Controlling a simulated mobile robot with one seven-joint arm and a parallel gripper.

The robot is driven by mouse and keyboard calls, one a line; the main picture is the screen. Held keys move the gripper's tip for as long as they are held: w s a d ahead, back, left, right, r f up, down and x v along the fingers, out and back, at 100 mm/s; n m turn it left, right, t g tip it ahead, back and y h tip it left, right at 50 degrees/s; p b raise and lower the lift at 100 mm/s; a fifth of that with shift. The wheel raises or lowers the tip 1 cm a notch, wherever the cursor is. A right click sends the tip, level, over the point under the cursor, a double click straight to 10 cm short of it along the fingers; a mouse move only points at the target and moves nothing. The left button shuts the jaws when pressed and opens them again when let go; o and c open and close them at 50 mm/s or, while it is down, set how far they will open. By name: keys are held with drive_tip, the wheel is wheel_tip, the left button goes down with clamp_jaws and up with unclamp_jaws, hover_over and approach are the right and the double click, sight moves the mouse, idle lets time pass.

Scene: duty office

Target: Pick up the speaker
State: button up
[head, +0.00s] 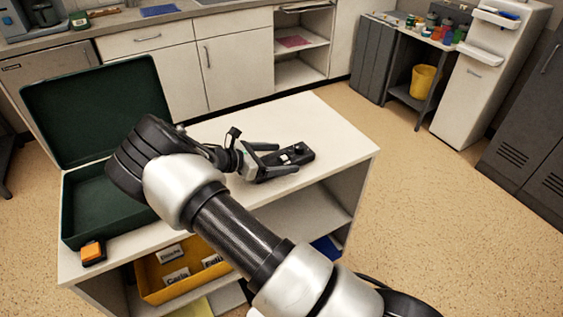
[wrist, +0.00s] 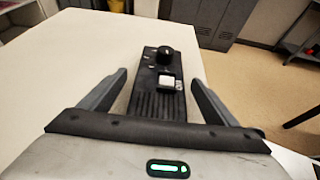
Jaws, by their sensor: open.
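The speaker appears to be the small black device (head: 299,152) lying on the white counter top, near its right end. In the wrist view the black device (wrist: 157,102) shows a ribbed grille at its near end, a white square button and a round black knob toward its far end. My gripper (head: 287,157) is open, low over the counter. In the wrist view my gripper (wrist: 158,80) has one finger on each side of the device, with a gap on both sides. The near end of the device is hidden by the gripper body.
An open dark green case (head: 88,205) stands at the counter's left end. A small orange and black object (head: 93,253) sits at the front left corner. A yellow bin (head: 152,290) with labels is on the shelf below. The counter top behind the device is clear.

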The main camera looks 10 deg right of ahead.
drive_tip(key=c, duration=1.6)
drive_tip(key=shift+r, duration=0.2)
